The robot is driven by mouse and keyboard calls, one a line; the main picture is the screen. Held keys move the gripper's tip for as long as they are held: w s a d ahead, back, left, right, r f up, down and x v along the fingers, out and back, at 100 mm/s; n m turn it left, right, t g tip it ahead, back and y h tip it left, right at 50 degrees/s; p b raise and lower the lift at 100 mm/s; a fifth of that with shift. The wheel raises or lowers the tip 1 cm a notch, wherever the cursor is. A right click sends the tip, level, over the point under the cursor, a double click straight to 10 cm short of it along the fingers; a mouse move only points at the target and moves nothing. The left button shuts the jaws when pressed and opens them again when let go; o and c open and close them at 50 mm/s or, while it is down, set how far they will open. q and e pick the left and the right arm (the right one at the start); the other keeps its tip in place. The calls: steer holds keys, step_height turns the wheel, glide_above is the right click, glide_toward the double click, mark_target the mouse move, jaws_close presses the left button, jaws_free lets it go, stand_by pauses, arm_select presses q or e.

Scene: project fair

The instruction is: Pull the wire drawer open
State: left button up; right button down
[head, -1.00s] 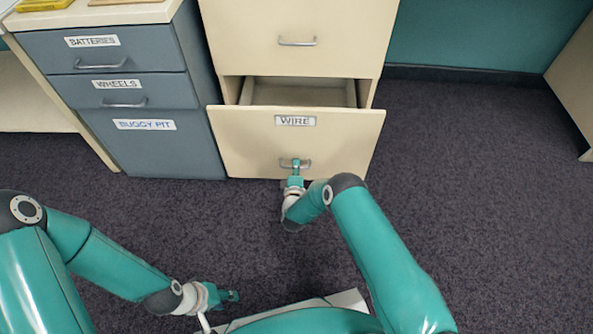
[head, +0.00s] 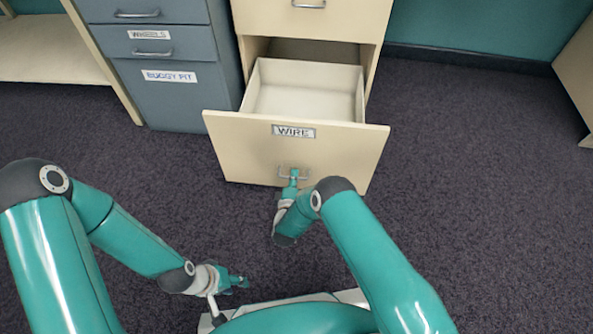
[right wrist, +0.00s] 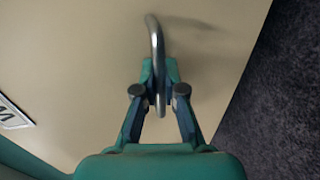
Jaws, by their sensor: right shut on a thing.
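The cream wire drawer (head: 240,148), labelled WIRE, stands well out of its cream cabinet in the head view. Its white inside (head: 305,90) shows and looks empty. My right gripper (head: 293,174) is shut on the metal drawer handle (head: 306,174) at the middle of the front. In the right wrist view my right gripper's fingers (right wrist: 160,85) close around the handle bar (right wrist: 153,36), against the cream front (right wrist: 80,50). My left gripper (head: 242,282) is low in the head view, away from the drawer; its finger gap is too small to make out.
A blue-grey cabinet (head: 180,100) with drawers marked WHEELS and BUGGY PIT stands left of the cream cabinet. Another cream drawer with a handle (head: 309,4) is above the wire drawer. Dark carpet (head: 480,180) lies clear to the right.

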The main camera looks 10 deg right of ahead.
arm_select(q)
steer(key=shift+s, duration=0.4)
arm_select(e)
steer(key=shift+s+f, duration=0.2)
steer(key=shift+s, duration=0.65)
steer(key=c, duration=1.2)
jaws_free()
steer(key=shift+c, duration=0.2)
arm_select(q)
steer(key=shift+d, duration=0.1)
arm_select(e)
steer(key=shift+a+r, duration=0.1)
steer(key=shift+w, duration=0.1)
arm_select(q)
steer(key=shift+r, duration=0.1)
arm_select(e)
steer(key=shift+a, duration=0.1)
steer(key=v, duration=1.2)
